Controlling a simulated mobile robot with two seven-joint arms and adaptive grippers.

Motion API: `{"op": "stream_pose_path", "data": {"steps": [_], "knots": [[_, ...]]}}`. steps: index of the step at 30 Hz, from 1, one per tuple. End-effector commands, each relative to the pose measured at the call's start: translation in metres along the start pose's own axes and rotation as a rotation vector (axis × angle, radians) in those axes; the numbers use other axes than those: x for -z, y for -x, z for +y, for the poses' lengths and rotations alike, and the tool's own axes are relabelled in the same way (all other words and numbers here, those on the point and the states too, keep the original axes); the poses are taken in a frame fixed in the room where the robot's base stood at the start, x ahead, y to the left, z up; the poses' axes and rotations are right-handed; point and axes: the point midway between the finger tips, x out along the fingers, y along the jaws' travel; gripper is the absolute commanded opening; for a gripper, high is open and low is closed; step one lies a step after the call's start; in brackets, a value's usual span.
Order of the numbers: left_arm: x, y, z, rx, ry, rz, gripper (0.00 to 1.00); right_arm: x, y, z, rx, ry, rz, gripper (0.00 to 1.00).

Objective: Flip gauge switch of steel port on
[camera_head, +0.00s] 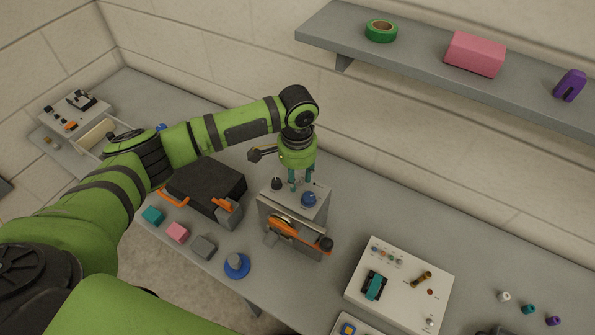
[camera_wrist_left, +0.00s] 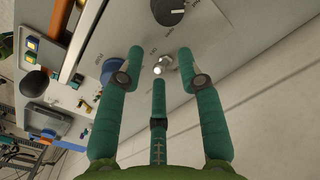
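My left gripper (camera_head: 301,181) points down at the panel. Its teal fingers (camera_wrist_left: 160,70) are apart around the toggle, with no clear contact. My right gripper is out of view.
A black box (camera_head: 205,187) with orange handles stands left of the port. Coloured blocks (camera_head: 177,232) and a blue-based knob (camera_head: 236,265) lie at the front edge. A white panel (camera_head: 400,288) is at right. A wall shelf (camera_head: 420,65) hangs behind.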

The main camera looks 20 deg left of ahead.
Motion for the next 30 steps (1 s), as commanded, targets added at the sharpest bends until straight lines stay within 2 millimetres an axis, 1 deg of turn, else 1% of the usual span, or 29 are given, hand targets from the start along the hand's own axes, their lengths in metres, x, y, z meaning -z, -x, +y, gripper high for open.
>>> {"op": "stream_pose_path", "data": {"steps": [1, 3, 6, 9, 12, 21, 30], "knots": [[0.0, -0.002, 0.0, 0.0, -0.001, 0.001, 0.37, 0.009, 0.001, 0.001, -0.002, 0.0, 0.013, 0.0], [0.0, -0.004, 0.0, 0.001, -0.001, 0.001, 0.37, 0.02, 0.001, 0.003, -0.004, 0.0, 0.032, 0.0], [0.0, -0.004, 0.0, 0.001, -0.001, 0.002, 0.37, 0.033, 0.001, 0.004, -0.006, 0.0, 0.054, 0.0], [0.0, -0.004, 0.0, 0.001, -0.001, 0.001, 0.37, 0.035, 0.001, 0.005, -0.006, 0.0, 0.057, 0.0], [0.0, -0.004, 0.0, 0.001, -0.001, 0.001, 0.0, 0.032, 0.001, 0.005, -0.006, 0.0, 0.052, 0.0], [0.001, -0.004, -0.001, -0.003, 0.002, -0.013, 0.0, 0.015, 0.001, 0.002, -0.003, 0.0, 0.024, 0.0], [0.007, -0.005, -0.004, -0.065, 0.006, -0.171, 0.0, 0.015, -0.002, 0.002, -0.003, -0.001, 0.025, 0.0]]}}
